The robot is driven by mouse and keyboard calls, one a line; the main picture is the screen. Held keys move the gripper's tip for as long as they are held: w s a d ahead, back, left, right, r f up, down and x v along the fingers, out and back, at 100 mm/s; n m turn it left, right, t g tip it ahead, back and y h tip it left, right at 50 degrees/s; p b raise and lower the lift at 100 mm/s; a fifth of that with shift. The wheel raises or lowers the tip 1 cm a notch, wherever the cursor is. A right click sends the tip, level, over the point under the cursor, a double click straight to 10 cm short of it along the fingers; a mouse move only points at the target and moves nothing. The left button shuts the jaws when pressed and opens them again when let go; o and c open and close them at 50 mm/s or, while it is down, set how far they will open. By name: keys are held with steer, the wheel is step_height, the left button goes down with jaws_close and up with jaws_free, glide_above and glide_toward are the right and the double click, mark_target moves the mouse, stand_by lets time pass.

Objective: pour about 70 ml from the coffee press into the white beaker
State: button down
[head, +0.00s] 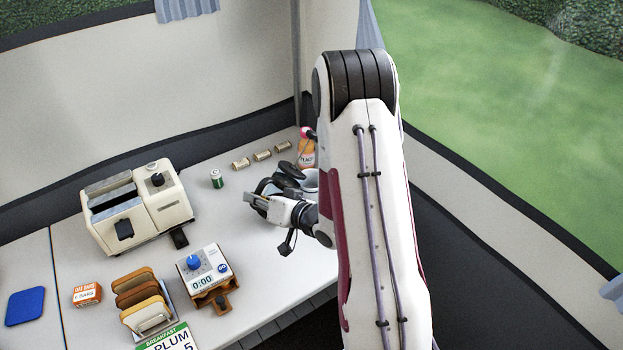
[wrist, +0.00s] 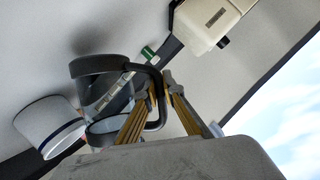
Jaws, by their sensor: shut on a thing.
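The coffee press (wrist: 118,100) has a dark round lid, a grey see-through body and a black loop handle. In the wrist view my gripper (wrist: 161,88) is shut on that handle. In the head view the press (head: 291,168) is small and partly covered by my gripper (head: 257,199). The white beaker (wrist: 44,118) has a blue band and is beside the press at left in the wrist view. In the head view a pale rim behind the press may be the beaker, mostly hidden by my arm. I cannot tell the liquid level in either, nor the exact tilt of the press.
A cream toaster (head: 160,215), a timer (head: 205,270) and a toast rack (head: 145,303) stand left of my gripper.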

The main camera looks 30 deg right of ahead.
mark_target(262, 182)
steer(key=shift+w+d+r+m+y, duration=0.1)
steer(key=shift+d+r+m+y, duration=0.1)
steer(key=shift+r, duration=0.35)
steer(key=shift+d+r+m+y, duration=0.1)
steer(key=shift+d+r+m, duration=0.1)
steer(key=shift+r, duration=0.3)
steer(key=shift+d+r+m+y, duration=0.3)
steer(key=shift+r+m+y, duration=0.1)
steer(key=shift+r+m, duration=0.35)
steer(key=shift+d+r+m+t+y, duration=0.15)
steer(key=shift+d+r+m+y, duration=0.15)
steer(key=shift+r, duration=0.3)
steer(key=shift+d+r+m+t+y, duration=0.2)
steer(key=shift+r+m, duration=0.15)
steer(key=shift+r, duration=0.25)
steer(key=shift+d+m, duration=0.2)
steer(key=shift+m, duration=0.1)
steer(key=shift+w+d+r+m+y, duration=0.1)
steer(key=shift+d+r+m+y, duration=0.05)
steer(key=shift+d+m+y, duration=0.2)
steer(key=shift+w+d+r+m+t, duration=0.1)
steer(key=shift+d+r+m+t, duration=0.15)
steer(key=shift+d, duration=0.2)
steer(key=shift+d+r+m, duration=0.1)
steer(key=shift+d+r, duration=0.2)
steer(key=shift+d, duration=0.1)
